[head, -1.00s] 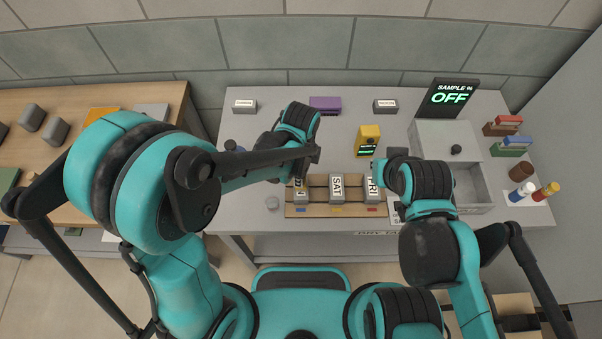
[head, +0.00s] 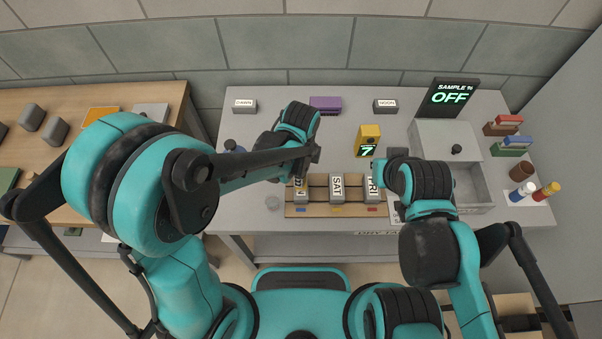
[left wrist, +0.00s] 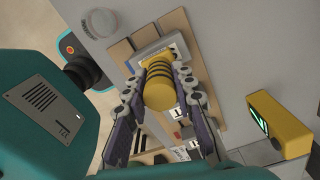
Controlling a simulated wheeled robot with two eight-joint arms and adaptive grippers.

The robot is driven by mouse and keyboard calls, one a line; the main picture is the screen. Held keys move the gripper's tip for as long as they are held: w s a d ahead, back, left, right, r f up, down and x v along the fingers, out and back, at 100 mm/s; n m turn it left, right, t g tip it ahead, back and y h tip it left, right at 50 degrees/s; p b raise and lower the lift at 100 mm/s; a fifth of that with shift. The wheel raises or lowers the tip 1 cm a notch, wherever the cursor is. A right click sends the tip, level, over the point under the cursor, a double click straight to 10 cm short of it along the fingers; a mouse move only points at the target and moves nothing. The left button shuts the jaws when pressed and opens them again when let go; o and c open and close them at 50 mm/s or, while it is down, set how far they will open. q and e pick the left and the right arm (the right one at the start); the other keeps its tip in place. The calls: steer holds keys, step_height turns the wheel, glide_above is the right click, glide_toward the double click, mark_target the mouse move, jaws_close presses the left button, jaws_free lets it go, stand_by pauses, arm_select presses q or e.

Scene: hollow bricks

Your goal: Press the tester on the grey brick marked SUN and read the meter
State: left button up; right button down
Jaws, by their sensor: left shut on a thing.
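The yellow tester (left wrist: 160,90), a cylinder with black bands, is in my left gripper (left wrist: 165,82), whose fingers are shut on it in the left wrist view. Its far end meets a grey brick (left wrist: 164,50); contact is partly hidden. In the head view this is the leftmost grey brick (head: 301,196), its label mostly hidden, with an N visible. The yellow meter (head: 369,136) shows a green 7 on its display; it also shows in the left wrist view (left wrist: 280,124). My right gripper (head: 393,158) is near the meter's right side; its fingers cannot be made out.
Bricks marked SAT (head: 338,188) and FRI (head: 374,188) stand on the same wooden rack (head: 320,211). A grey open box (head: 478,190) and a sign reading OFF (head: 450,98) are at right. A purple block (head: 325,105) lies at the back.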

stand_by(0.5)
